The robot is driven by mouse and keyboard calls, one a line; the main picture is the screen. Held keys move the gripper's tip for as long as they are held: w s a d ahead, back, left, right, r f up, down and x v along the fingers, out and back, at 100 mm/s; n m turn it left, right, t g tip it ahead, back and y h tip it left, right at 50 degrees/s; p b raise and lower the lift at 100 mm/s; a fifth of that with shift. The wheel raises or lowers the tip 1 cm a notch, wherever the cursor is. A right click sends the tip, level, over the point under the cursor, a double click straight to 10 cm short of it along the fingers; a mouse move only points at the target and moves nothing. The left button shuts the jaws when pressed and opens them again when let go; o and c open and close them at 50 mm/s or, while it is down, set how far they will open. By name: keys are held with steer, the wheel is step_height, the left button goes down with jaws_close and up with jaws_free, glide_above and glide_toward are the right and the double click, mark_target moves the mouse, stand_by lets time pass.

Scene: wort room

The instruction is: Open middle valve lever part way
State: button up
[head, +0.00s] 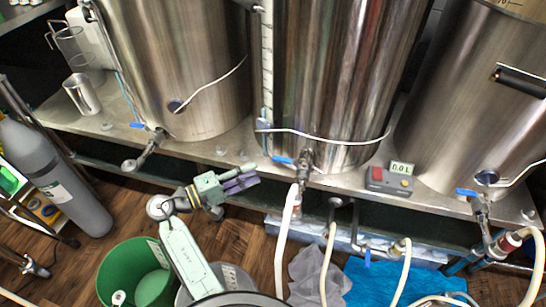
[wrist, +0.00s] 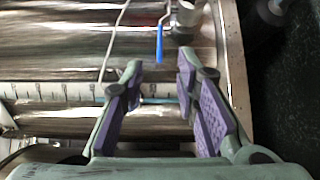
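The middle valve lever (head: 283,160) is a small blue handle on the valve (head: 305,165) at the foot of the middle steel kettle (head: 340,80). It points left from the valve. My gripper (head: 252,176) is to the left of the lever and slightly lower in the head view, apart from it. In the wrist view, a blue lever (wrist: 160,42) shows beyond the fingertips, roughly in line with the gap between them. My gripper (wrist: 160,72) is open with purple pads, and nothing is between the fingers.
Similar blue levers sit on the left kettle's valve (head: 137,125) and the right kettle's valve (head: 466,192). A red-buttoned control box (head: 388,181) stands right of the middle valve. A pale hose (head: 284,235) hangs below that valve. A green bucket (head: 118,262) stands on the floor.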

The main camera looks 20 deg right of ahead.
mark_target(277, 161)
steer(key=d, duration=0.3)
steer(key=w+d+p, duration=0.1)
steer(key=d, duration=0.5)
steer(key=shift+w+p, duration=0.35)
steer(key=shift+w, duration=0.05)
steer(key=shift+c, duration=0.2)
jaws_close()
